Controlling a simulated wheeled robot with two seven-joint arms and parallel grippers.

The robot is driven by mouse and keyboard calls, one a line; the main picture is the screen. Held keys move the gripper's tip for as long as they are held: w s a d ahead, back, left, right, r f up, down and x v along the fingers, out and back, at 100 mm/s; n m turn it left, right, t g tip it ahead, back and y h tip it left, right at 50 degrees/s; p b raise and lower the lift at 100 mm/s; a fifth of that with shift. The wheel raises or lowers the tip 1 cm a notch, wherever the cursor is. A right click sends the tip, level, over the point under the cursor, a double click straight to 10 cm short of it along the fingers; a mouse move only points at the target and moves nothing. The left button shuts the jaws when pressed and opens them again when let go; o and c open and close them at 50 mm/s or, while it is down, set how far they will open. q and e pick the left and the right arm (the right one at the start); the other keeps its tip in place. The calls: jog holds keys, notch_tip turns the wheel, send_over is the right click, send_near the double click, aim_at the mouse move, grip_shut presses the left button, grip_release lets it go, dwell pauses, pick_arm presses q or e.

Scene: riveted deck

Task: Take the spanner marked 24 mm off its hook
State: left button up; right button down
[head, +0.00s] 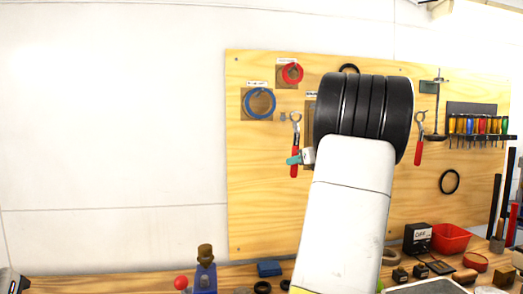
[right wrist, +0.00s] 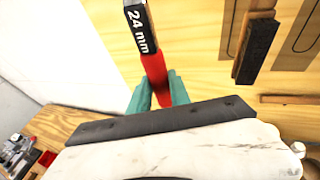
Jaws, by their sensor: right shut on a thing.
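The spanner marked 24 mm (right wrist: 138,28) has a dark shaft with white lettering and a red handle. In the head view this spanner (head: 295,140) hangs upright in front of the pegboard panel, ring end up. My right gripper (head: 295,159) has its teal fingers on the red handle; in the right wrist view the gripper (right wrist: 155,92) is shut around it. The spanner's top end is cut off in the wrist view, and I cannot tell whether it still touches its hook. A second red-handled spanner (head: 419,140) hangs further right. My left gripper's fingers do not show.
The plywood board (head: 260,200) holds a blue ring (head: 259,103), a red ring (head: 292,73) and a rack of screwdrivers (head: 478,125). My right forearm hides the board's middle. The bench below carries a red bin (head: 450,238), a black box (head: 417,237) and several small items.

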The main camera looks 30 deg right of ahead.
jog(key=s+a, duration=0.2)
jog(key=s, duration=0.5)
jog(key=shift+s+a, duration=0.25)
jog(key=shift+s, duration=0.1)
dwell(0.5)
